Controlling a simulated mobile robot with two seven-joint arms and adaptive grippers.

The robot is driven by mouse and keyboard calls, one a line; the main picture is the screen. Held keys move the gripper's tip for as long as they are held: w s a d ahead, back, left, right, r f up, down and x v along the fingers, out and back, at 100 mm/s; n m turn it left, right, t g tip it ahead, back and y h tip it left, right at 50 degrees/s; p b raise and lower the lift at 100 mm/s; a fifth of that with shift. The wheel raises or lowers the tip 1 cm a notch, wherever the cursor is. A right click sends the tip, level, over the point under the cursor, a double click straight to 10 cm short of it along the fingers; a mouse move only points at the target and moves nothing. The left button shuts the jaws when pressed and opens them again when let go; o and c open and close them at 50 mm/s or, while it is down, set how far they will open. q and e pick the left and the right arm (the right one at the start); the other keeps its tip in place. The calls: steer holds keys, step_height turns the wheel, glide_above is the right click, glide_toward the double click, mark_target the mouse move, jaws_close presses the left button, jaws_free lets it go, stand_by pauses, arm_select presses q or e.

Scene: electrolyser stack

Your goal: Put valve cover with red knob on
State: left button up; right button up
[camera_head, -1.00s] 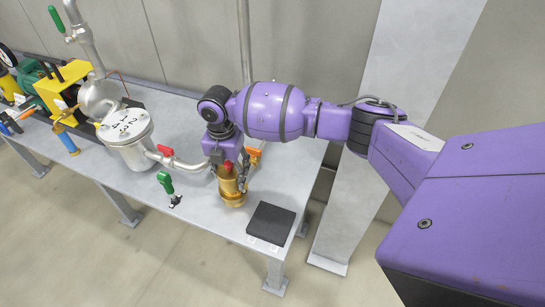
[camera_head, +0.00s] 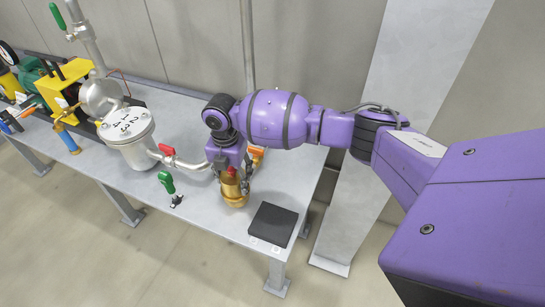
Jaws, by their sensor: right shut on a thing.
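The brass valve body (camera_head: 234,194) stands on the grey bench, at the end of the pipe from the silver filter housing. A red knob (camera_head: 232,171) shows right above it, between the fingers of my right gripper (camera_head: 232,178). My right gripper points down from above and is shut on the valve cover with the red knob. The cover itself is mostly hidden by the fingers, and I cannot tell whether it is seated on the brass body. My left gripper is not in view.
A black square pad (camera_head: 272,225) lies at the bench's front right corner. A green-handled valve (camera_head: 168,186) stands at the front edge. A red-handled valve (camera_head: 168,151) sits on the pipe by the silver housing (camera_head: 126,133). An orange part (camera_head: 256,154) is behind my gripper.

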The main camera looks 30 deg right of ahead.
steer(key=shift+w+f, duration=0.1)
steer(key=o, duration=1.4)
step_height(320, 180, up, 12)
steer(key=shift+r, duration=0.1)
